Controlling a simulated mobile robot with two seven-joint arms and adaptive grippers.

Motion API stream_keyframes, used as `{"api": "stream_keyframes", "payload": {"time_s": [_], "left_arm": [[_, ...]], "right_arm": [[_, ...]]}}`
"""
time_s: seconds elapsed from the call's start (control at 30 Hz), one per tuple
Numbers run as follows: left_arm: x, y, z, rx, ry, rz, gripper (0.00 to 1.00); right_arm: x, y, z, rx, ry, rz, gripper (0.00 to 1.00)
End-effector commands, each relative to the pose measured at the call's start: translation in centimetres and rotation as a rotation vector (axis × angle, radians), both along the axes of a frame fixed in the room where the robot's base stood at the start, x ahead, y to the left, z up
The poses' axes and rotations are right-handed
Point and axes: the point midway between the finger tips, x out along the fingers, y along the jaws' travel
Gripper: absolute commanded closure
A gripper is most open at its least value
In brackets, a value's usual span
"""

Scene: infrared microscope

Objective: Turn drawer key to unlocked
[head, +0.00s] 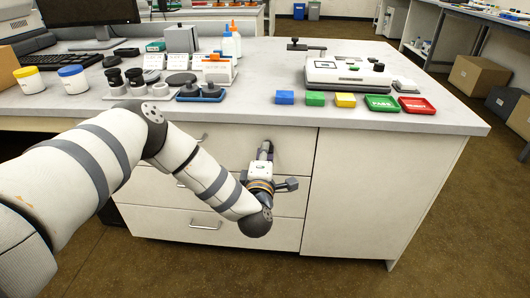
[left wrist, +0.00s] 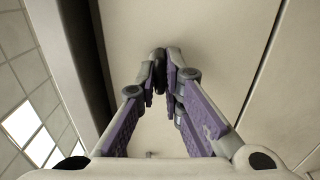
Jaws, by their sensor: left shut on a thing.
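My left gripper (head: 265,150) reaches the front of the white drawer unit, near the right end of the top drawer (head: 225,148). In the left wrist view its two purple-padded fingers (left wrist: 160,68) come together at a small dark piece (left wrist: 159,55) against the pale front panel. The gripper is shut on this piece, which appears to be the drawer key. Most of the key and the lock are hidden by the fingers, and the angle of the key cannot be told. My right gripper is not in view.
The grey worktop (head: 270,112) overhangs the drawers just above the gripper. Blue, green and yellow blocks (head: 345,100) and a red tray (head: 417,106) stand near its front edge. The lower drawer (head: 170,220) has a metal handle (head: 205,226).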

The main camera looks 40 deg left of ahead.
Motion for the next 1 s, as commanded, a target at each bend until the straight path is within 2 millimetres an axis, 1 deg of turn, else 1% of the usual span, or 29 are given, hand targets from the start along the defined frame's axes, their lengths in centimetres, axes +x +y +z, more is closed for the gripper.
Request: {"api": "stream_keyframes", "payload": {"time_s": [0.17,0.2,0.27,0.53,0.6,0.67,0.77,0.9,1.0], "left_arm": [[0.0,-0.1,0.0,-0.003,-0.001,-0.003,1.0],[0.0,-0.1,0.0,-0.002,0.0,-0.003,0.85],[0.0,-0.1,0.0,-0.002,-0.001,-0.003,0.72],[0.0,-0.1,0.0,-0.001,-0.001,-0.001,0.72],[-0.3,-0.3,0.0,-0.001,0.001,-0.002,0.72],[-1.0,-0.8,-0.1,-0.002,0.003,-0.003,0.72],[-3.2,-2.2,-0.1,-0.003,0.004,-0.005,0.72],[-6.8,-4.3,-0.1,-0.004,0.005,-0.005,0.72],[-8.8,-5.5,-0.3,-0.006,0.007,-0.003,0.72]], "right_arm": [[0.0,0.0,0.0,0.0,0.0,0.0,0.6],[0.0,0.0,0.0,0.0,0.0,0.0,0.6],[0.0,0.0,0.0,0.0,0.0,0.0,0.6],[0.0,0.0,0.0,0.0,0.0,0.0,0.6],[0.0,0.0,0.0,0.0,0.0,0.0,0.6],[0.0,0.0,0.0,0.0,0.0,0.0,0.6],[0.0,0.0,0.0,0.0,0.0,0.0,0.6],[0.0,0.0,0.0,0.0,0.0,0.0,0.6],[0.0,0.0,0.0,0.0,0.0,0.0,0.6]]}}
